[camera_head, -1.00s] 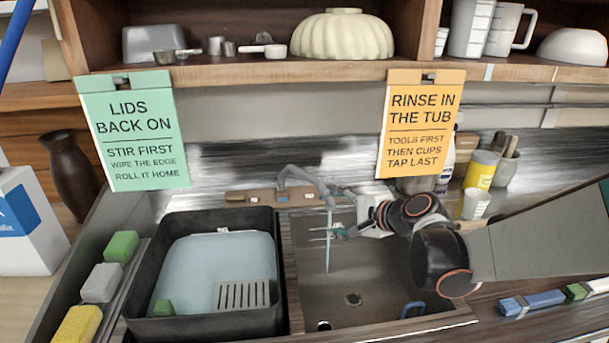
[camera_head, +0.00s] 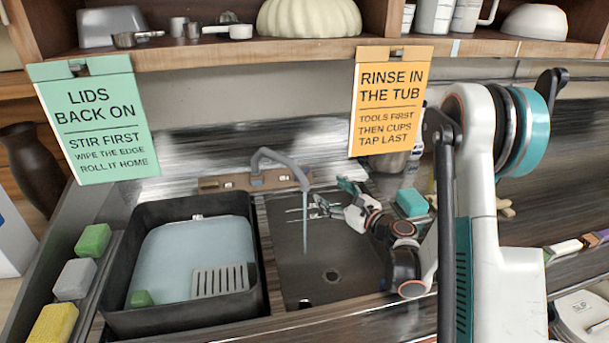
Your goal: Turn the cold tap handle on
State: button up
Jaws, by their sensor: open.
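The tap (camera_head: 281,160) is a grey curved spout on a brown mounting strip (camera_head: 240,182) behind the sink. A thin pale stream (camera_head: 305,225) hangs straight down from the spout's end toward the sink floor. Small fittings show on the strip, but I cannot tell which is the cold handle. My gripper (camera_head: 302,214) is open, its thin fingers pointing left just below the spout's end, near the stream. I see nothing between the fingers. Whether they touch the tap or stream cannot be told.
The sink basin (camera_head: 352,275) lies below my gripper. A black tub (camera_head: 124,270) with pale blue contents and a slotted grey piece stands to its left. An orange sign (camera_head: 389,100) and a green sign (camera_head: 97,120) hang from the shelf (camera_head: 230,52) above. Sponges line the left edge.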

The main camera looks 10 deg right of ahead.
jog(key=x, duration=1.3)
jog(key=shift+w+b, duration=0.3)
jog(key=shift+w, duration=0.1)
jog(key=c, duration=1.1)
